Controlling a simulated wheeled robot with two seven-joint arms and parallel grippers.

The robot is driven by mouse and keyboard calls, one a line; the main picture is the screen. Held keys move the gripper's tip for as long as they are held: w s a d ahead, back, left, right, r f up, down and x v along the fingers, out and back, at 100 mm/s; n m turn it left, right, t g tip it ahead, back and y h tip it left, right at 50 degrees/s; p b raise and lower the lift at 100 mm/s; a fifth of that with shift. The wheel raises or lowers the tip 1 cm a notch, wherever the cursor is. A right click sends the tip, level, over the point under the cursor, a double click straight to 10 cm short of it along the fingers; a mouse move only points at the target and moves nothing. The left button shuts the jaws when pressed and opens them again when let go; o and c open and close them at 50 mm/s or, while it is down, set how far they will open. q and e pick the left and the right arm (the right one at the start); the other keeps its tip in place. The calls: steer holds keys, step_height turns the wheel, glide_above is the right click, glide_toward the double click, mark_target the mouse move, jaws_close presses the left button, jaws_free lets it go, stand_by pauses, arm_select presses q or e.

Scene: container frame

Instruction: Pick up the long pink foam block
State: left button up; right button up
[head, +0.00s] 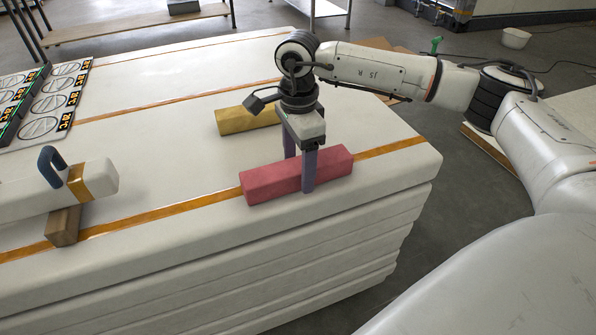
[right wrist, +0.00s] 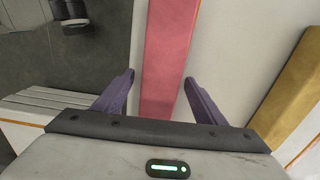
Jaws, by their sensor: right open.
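The long pink foam block (head: 270,182) lies on the white padded stack near its front edge, across an orange strip. My right gripper (head: 301,187) points down over the block with its fingers open, one finger on the near side and one behind it. In the right wrist view the pink block (right wrist: 168,60) runs between the two open purple fingers (right wrist: 160,95). From these views I cannot tell whether the fingers touch it. My left gripper is not in view.
A yellow block (head: 245,120) lies behind the pink one. At left, a white bar with a blue handle (head: 95,183) rests on a wooden block (head: 63,226). Black-and-white panels (head: 50,105) lie at far left. The white top (head: 165,140) between is clear.

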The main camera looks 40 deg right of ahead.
steer(key=shift+f, duration=0.55)
steer(key=c, duration=1.1)
